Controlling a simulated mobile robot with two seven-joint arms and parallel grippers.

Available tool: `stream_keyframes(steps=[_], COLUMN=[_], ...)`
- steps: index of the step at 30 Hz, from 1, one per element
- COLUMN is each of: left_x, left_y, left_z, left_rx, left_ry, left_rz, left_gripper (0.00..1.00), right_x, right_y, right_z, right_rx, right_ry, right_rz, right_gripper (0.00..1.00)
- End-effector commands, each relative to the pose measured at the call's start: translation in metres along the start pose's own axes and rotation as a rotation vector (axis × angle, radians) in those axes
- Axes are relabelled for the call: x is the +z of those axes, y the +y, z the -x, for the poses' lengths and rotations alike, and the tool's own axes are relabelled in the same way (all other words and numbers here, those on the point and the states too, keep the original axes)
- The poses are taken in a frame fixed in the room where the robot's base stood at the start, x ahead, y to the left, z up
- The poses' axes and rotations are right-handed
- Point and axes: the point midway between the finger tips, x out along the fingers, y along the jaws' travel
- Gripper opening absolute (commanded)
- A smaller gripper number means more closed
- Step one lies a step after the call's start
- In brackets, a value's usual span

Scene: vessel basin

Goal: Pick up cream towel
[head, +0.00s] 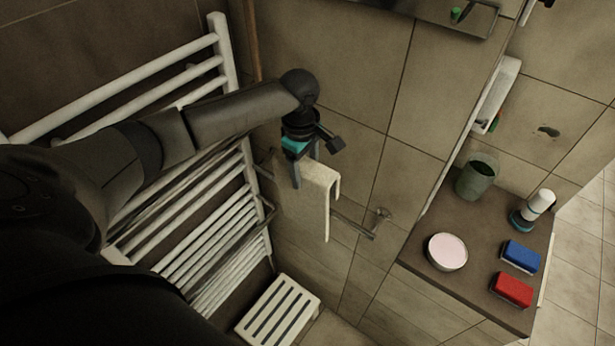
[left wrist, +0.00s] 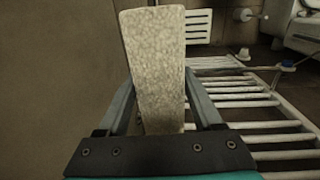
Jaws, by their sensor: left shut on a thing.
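The cream towel (head: 320,192) hangs over a metal wall rail (head: 352,228) in the middle of the head view. My left gripper (head: 303,172) reaches down to it from above, with its fingers at the towel's upper left part. In the left wrist view the towel (left wrist: 157,65) stands between the two fingers of the gripper (left wrist: 162,98), which is shut on it. The towel still lies at the rail; whether it is lifted off at all I cannot tell. My right gripper is not in view.
A white towel radiator (head: 225,150) stands left of the towel, close to my left arm. A slatted white stool (head: 279,310) is below. At right, a ledge (head: 478,270) holds a green cup (head: 476,178), a round pink-topped tub (head: 447,251), a bottle (head: 535,208) and blue and red sponges (head: 520,257).

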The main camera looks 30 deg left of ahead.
Motion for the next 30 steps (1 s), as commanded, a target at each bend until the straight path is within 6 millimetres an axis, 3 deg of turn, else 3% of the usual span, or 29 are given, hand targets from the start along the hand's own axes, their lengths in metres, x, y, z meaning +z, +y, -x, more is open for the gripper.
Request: stream_keyframes(steps=[12,18,24,30], left_x=[-0.001,-0.001,0.000,0.000], left_y=[-0.082,-0.114,-0.129,-0.132], left_z=[0.003,0.006,0.007,0.018], left_rx=[-0.010,-0.010,-0.007,-0.004], left_ry=[0.004,0.003,0.002,0.002], left_rz=[-0.003,-0.002,0.000,0.000], left_gripper=[0.00,0.00,0.00,0.00], right_x=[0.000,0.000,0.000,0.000], right_y=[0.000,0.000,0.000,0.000], right_z=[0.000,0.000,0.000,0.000], right_rx=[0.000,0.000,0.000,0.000], right_ry=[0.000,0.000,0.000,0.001], right_rz=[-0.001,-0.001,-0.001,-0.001], right_gripper=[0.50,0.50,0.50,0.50])
